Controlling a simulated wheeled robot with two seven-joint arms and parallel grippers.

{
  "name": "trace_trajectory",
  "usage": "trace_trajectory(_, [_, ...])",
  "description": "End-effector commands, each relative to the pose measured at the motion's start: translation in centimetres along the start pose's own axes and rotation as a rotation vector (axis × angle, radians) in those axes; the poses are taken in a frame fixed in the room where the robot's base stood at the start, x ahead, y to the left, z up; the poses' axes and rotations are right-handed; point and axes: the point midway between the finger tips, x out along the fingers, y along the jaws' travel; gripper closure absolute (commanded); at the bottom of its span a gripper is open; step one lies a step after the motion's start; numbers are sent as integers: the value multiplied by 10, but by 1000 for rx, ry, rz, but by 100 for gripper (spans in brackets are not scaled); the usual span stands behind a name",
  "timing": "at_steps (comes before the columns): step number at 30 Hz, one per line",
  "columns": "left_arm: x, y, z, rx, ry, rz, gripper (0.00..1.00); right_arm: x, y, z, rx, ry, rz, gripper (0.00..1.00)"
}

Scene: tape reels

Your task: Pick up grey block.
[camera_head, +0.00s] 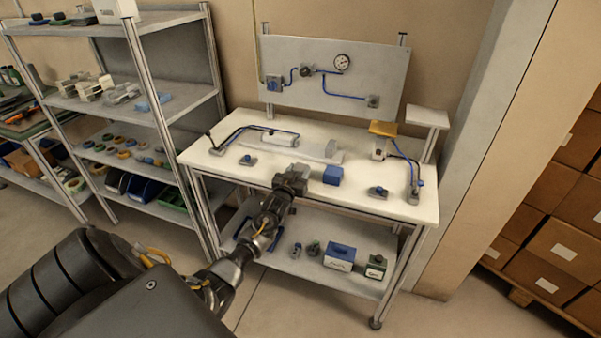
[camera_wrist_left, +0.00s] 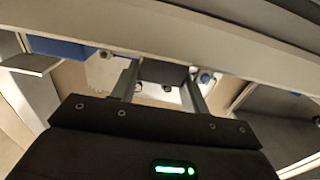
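My left gripper (camera_head: 296,174) is at the front edge of the white workbench (camera_head: 235,172), left of a blue block (camera_head: 333,175). In the left wrist view its two fingers (camera_wrist_left: 163,88) stand apart. A dark grey block (camera_wrist_left: 163,72) shows between them and fills nearly all the gap. I cannot tell whether the fingers press on it or only stand at its sides. In the head view the gripper largely hides this block. My right gripper is not in view.
A long pale grey piece (camera_head: 318,150) lies behind the gripper on the bench. Small grey-and-blue fittings (camera_head: 378,192) stand on both sides. A gauge panel (camera_head: 340,100) rises behind. A lower shelf (camera_head: 300,264) holds boxes. Shelving (camera_head: 185,100) stands left; cartons (camera_head: 565,240) stand right.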

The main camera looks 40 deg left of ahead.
Motion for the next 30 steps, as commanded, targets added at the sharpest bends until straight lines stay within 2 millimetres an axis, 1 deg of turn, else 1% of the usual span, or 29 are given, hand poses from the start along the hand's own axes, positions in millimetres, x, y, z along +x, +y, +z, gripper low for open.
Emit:
trace_trajectory(1, [0,0,0,0,0,0,64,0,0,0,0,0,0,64])
trace_trajectory(3, [0,0,0,0,0,0,74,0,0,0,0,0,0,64])
trace_trajectory(5, [0,0,0,0,0,0,80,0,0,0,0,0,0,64])
trace_trajectory(13, [0,0,-2,0,1,0,80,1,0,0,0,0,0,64])
trace_trajectory(17, [0,0,-8,0,3,0,80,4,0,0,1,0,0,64])
trace_trajectory(20, [0,0,-20,1,6,0,80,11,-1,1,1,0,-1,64])
trace_trajectory(22, [-1,-3,-34,2,8,-1,80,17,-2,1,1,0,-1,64])
trace_trajectory(26, [-15,-27,-64,4,6,-1,80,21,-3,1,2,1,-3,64])
trace_trajectory(27, [-19,-33,-74,6,7,-1,80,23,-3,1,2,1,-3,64])
trace_trajectory(29, [-25,-44,-88,6,7,-1,80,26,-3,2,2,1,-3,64])
trace_trajectory(30, [-30,-52,-93,6,4,-2,80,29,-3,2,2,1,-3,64])
